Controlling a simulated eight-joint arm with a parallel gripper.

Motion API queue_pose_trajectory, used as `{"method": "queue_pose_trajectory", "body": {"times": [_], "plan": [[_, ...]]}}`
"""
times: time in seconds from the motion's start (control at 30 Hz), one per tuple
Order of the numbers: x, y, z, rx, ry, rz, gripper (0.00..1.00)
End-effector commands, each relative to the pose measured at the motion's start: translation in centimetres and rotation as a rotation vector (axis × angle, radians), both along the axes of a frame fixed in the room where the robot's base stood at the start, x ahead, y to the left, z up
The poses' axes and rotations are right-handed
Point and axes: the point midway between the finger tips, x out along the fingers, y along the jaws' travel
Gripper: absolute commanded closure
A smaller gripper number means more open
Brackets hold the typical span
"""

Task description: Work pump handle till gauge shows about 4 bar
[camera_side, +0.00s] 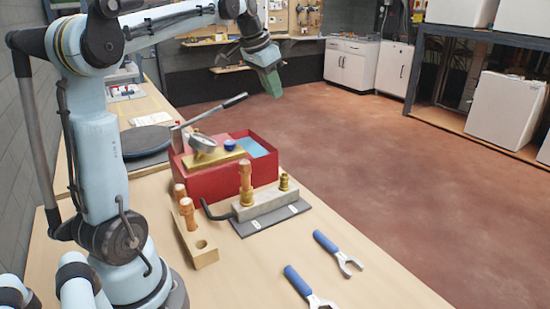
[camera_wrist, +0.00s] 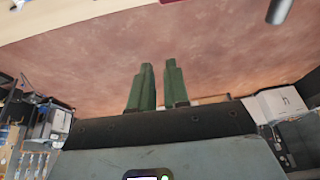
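The red pump box (camera_side: 225,175) stands on the bench in the side view. Its grey lever handle (camera_side: 205,112) slants up to the right and ends in a dark grip (camera_side: 236,101). The round white gauge (camera_side: 203,144) sits on top, tilted; its reading is too small to tell. My gripper (camera_side: 274,93) has green fingers and hangs to the right of the grip and a little above it, apart from it. In the wrist view the fingers (camera_wrist: 159,68) show a narrow gap with nothing between them. A dark rod end, likely the grip (camera_wrist: 279,10), shows at the top right.
A metal block with brass fittings (camera_side: 270,203) stands on a grey plate in front of the box. A wooden holder (camera_side: 203,255) and two blue-handled wrenches (camera_side: 326,242) lie nearer. A dark round pad (camera_side: 146,142) lies behind. Open floor is to the right.

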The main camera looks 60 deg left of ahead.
Motion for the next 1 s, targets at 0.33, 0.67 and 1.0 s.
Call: {"method": "queue_pose_trajectory", "body": {"times": [0.33, 0.67, 1.0], "plan": [[-1.2, 12.8, 0.3, -0.037, 0.045, -0.009, 0.84], [-2.5, 16.0, -0.6, -0.048, 0.05, -0.022, 0.84], [-2.4, 15.9, -3.9, -0.048, 0.05, -0.022, 0.84]]}}
